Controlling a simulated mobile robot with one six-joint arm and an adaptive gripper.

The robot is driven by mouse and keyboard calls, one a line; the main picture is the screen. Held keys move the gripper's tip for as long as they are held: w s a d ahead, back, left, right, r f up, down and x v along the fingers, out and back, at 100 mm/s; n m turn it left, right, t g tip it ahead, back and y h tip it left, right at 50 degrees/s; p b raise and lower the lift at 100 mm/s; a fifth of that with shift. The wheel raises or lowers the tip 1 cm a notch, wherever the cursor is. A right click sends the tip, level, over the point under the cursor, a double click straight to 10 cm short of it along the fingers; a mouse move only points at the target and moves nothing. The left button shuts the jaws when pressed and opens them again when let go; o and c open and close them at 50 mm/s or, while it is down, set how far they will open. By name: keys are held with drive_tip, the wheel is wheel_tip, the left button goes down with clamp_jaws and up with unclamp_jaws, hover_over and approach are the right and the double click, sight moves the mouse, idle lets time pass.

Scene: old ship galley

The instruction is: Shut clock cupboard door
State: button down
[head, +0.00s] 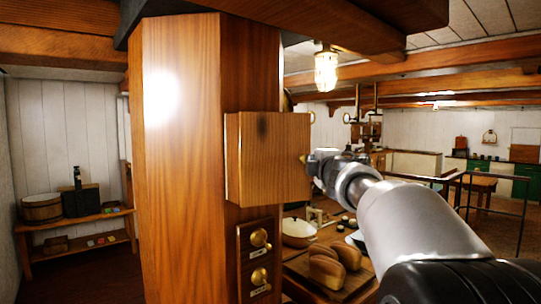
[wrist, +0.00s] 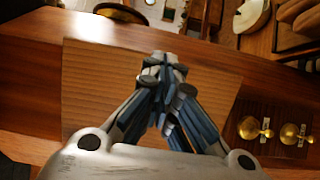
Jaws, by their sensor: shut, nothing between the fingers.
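The clock cupboard door (head: 268,158) is a square light-wood panel with a dark spot near its top, on the wooden post. A small brass knob (head: 303,159) shows at its right edge. How far the door stands open cannot be told. My gripper (head: 314,161) is at the right edge of the door by the knob; contact is unclear. In the wrist view my gripper (wrist: 165,68) is shut and empty, with the door panel (wrist: 95,85) behind its fingers. The cupboard's inside is hidden.
The thick wooden post (head: 175,170) fills the left centre. A plate with brass knobs (head: 260,240) is below the door. A table with bread (head: 335,265) and a white pot (head: 298,231) stands at lower right. A ceiling beam and lamp (head: 326,70) hang above.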

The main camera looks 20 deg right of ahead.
drive_tip(key=w+d+n+y+p, duration=0.1)
drive_tip(key=w+n+y+p, duration=0.1)
drive_tip(key=w+p, duration=0.4)
drive_tip(key=shift+w+d+t+y, duration=0.25)
drive_tip(key=shift+w+t+y, duration=0.2)
drive_tip(key=shift+y, duration=0.35)
drive_tip(key=shift+a, duration=0.1)
